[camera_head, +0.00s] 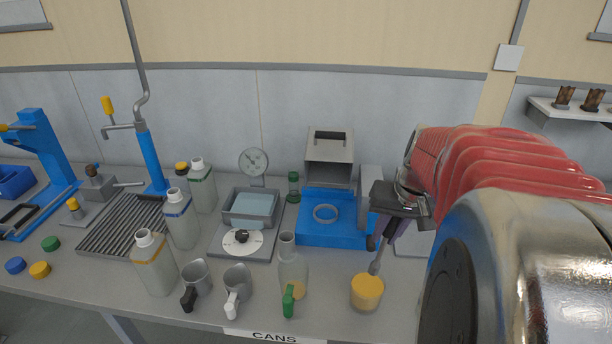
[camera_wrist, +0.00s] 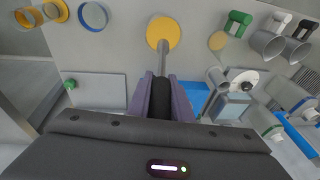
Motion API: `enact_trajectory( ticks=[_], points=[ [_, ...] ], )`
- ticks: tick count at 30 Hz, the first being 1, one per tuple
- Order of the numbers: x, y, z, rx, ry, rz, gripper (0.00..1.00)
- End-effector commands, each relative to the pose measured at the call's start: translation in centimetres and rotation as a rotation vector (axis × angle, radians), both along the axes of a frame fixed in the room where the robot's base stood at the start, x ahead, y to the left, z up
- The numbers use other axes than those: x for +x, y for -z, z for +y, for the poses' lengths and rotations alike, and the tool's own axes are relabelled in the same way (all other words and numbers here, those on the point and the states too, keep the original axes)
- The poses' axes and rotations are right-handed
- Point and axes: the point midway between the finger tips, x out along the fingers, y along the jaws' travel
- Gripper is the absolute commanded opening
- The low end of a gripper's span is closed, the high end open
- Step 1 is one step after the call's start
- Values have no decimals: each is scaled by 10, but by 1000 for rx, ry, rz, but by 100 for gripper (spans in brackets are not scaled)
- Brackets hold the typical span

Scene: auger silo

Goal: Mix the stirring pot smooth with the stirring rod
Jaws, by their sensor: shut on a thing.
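The stirring pot (camera_head: 367,301) is a small clear cup with yellow contents near the front edge of the bench. In the wrist view the yellow surface of the pot (camera_wrist: 163,28) shows as a round disc at top centre. My gripper (camera_head: 384,232) is above and just behind the pot, shut on the dark handle of the stirring rod (camera_head: 379,257). The rod slants down to the pot, and in the wrist view the grey rod (camera_wrist: 162,62) ends over the yellow surface. I cannot tell how deep its tip goes.
A flask (camera_head: 291,268) with a green-handled item before it stands left of the pot. Two metal cans (camera_head: 238,280) and several bottles (camera_head: 155,262) are farther left. A blue machine (camera_head: 325,232) stands behind. Bench right of the pot looks partly clear, beside my arm.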

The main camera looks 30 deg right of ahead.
Motion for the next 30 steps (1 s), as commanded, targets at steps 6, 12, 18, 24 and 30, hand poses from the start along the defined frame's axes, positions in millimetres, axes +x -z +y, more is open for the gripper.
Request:
enact_trajectory(
  ticks=[6,12,18,24,30],
  points=[
    [0,14,-4,1,-1,2,0],
    [0,26,-4,1,-2,2,0],
    [0,39,-2,1,-2,2,0],
    [0,51,0,0,-3,2,0],
    [0,64,2,1,-2,1,0]
  ],
)
